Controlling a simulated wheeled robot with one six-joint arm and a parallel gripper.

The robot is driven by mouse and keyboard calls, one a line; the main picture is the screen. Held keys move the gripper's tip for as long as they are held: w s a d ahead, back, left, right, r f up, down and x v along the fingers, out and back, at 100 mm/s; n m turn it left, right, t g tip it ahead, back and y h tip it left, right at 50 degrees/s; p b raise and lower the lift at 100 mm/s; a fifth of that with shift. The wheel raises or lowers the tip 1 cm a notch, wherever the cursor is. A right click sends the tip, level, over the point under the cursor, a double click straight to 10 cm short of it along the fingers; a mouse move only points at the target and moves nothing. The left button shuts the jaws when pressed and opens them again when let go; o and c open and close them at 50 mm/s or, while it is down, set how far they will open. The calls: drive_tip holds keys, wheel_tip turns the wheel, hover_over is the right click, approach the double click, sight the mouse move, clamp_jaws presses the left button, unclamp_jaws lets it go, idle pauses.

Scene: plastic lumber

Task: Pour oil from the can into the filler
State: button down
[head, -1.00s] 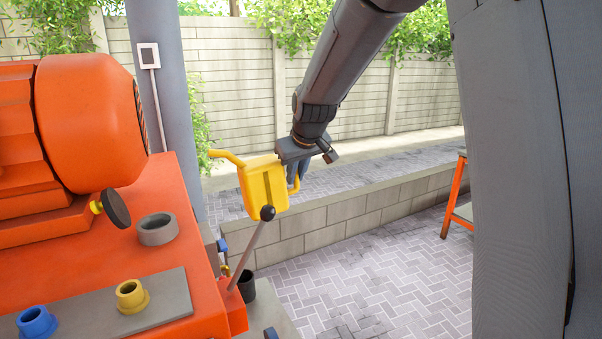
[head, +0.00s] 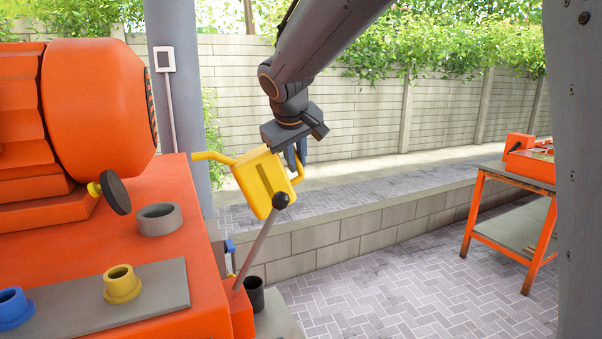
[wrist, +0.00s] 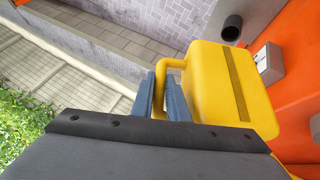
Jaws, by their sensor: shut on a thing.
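The yellow oil can (head: 262,183) hangs tilted in the head view, its spout pointing left towards the orange machine. My gripper (head: 299,155) is shut on the can's handle at its right side. In the wrist view, the blue-grey fingers (wrist: 163,88) close around the handle beside the can body (wrist: 215,90). A yellow collar (head: 121,285) and a blue collar (head: 12,310) stand on a grey plate on the machine. A grey ring (head: 160,219) sits behind them. I cannot tell which opening is the filler. The can is clear of all three.
A lever with a black knob (head: 281,200) rises in front of the can; contact is unclear. A black cup (head: 254,294) is low beside the machine. A dark disc on a yellow stem (head: 115,192) juts from the machine. An orange workbench (head: 512,215) stands right; paving between is clear.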

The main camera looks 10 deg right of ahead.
sight(264, 148)
drive_tip(key=shift+h, duration=0.4)
drive_tip(key=shift+s+a+f+b, duration=0.1)
drive_tip(key=shift+s+a+b, duration=0.4)
drive_tip(key=shift+a, duration=0.8)
drive_tip(key=shift+s+a+f+b, duration=0.1)
drive_tip(key=shift+s+a+b, duration=0.15)
drive_tip(key=shift+a+b, duration=0.8)
drive_tip(key=shift+s+a+f+b, duration=0.1)
drive_tip(key=shift+s+a+b, duration=0.3)
drive_tip(key=shift+a, duration=1.1)
drive_tip(key=shift+s+r+n+t+h, duration=0.1)
drive_tip(key=shift+r+n+t+h, duration=0.4)
drive_tip(key=shift+r, duration=0.75)
drive_tip(key=shift+s+a+r+h, duration=0.15)
drive_tip(key=shift+r+h, duration=0.25)
drive_tip(key=shift+r, duration=0.25)
drive_tip(key=shift+w+a+r+h, duration=0.1)
drive_tip(key=shift+r+h, duration=0.3)
drive_tip(key=shift+r, duration=0.25)
idle(1.2)
